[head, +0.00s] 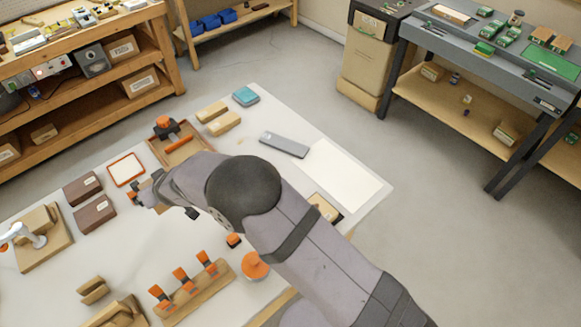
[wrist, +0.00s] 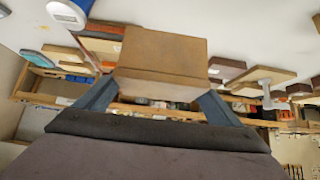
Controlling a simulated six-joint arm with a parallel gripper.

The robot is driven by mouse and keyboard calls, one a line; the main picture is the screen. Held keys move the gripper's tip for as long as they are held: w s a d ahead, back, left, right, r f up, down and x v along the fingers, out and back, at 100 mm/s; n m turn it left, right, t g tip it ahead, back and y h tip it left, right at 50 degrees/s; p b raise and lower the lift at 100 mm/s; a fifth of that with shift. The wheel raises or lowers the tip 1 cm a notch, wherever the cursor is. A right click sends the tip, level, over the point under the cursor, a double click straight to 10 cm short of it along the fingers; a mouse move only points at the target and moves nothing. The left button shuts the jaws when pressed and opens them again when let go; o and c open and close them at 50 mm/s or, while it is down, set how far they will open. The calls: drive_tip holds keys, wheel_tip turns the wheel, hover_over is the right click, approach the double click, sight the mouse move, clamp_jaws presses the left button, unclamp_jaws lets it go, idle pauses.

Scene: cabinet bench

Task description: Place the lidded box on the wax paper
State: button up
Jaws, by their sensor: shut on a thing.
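My gripper (wrist: 158,88) is shut on a brown lidded box (wrist: 163,50), one finger on each side, in the wrist view. A line near the box's lower edge looks like the lid seam. In the head view my gripper (head: 148,194) is over the left-middle of the bench, and my arm hides most of the box there. A plain white sheet, which looks like the wax paper (head: 343,175), lies flat at the right end of the bench, well away from my gripper. Nothing lies on it.
A grey bar (head: 284,145) lies left of the sheet. Tan blocks (head: 224,124) and a teal box (head: 246,96) lie farther back. A wooden tray (head: 188,153), a red-edged white square (head: 126,169) and dark brown boxes (head: 94,214) surround my gripper. An orange-clamp rack (head: 193,291) stands in front.

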drive_tip(key=w+d+r+m+t+h, duration=0.1)
drive_tip(key=w+d+r+m+h, duration=0.25)
drive_tip(key=d, duration=0.75)
drive_tip(key=w+d+r+m+t, duration=0.15)
drive_tip(key=w+d+r, duration=0.45)
drive_tip(key=d, duration=0.6)
drive_tip(key=s+d+r+m+h, duration=0.1)
drive_tip(key=d+r+m+h, duration=0.15)
drive_tip(key=d, duration=0.95)
drive_tip(key=s+d+r+m+h, duration=0.1)
drive_tip(key=d+m, duration=0.2)
drive_tip(key=d, duration=0.9)
drive_tip(key=w+d+f+n+g+y+b, duration=0.1)
drive_tip(key=w+d+f+n+y+b, duration=0.2)
drive_tip(key=f, duration=0.4)
drive_tip(key=w+d+f+n+g+y+b, duration=0.1)
drive_tip(key=w+d+f+n+y+b, duration=0.3)
drive_tip(key=w+d+f+n+b, duration=0.1)
drive_tip(key=shift+w+d+f+n+b, duration=0.25)
drive_tip(key=shift+w+f+n+b, duration=0.1)
drive_tip(key=shift+f+n+b, duration=0.7)
